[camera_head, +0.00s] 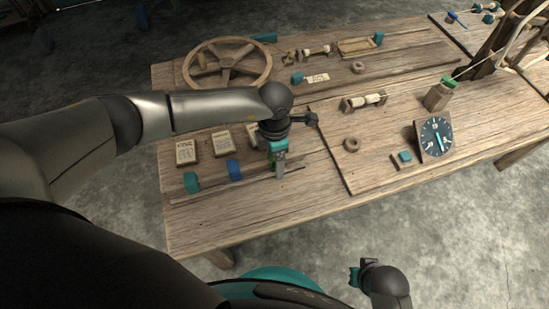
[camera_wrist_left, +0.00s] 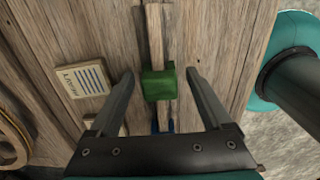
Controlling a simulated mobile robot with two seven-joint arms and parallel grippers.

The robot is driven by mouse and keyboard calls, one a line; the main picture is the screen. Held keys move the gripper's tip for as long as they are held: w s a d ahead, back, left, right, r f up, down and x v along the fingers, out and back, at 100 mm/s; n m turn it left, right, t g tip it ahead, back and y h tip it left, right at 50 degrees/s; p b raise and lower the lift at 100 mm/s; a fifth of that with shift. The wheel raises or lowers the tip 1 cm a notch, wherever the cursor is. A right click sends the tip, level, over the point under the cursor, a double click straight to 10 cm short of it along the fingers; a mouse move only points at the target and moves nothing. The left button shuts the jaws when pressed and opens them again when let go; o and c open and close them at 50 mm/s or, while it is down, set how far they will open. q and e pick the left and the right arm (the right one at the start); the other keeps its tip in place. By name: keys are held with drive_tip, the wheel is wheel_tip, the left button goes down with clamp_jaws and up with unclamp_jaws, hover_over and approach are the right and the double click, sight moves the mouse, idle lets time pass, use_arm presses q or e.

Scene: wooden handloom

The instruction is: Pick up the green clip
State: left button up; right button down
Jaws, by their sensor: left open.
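The green clip (camera_wrist_left: 158,84) sits on a thin wooden rail (camera_wrist_left: 155,40) in the left wrist view. My left gripper (camera_wrist_left: 160,74) is open, with one finger on either side of the clip and a gap on both sides. In the head view my left gripper (camera_head: 279,165) points down at the rail's right part (camera_head: 292,172), and the clip cannot be made out clearly behind it. My right gripper (camera_head: 355,277) is low in the head view, off the table's front edge; its jaws are too small to read.
A blue clip (camera_head: 234,169) and a teal clip (camera_head: 191,182) stand on the rail to the left. Label cards (camera_head: 186,152) lie behind them. A wooden wheel (camera_head: 227,64) is at the back left. A dial (camera_head: 434,138) stands at the right. The table front is bare.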

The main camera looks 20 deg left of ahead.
use_arm(q)
clamp_jaws()
idle(0.6)
drive_tip(key=shift+r, duration=0.15)
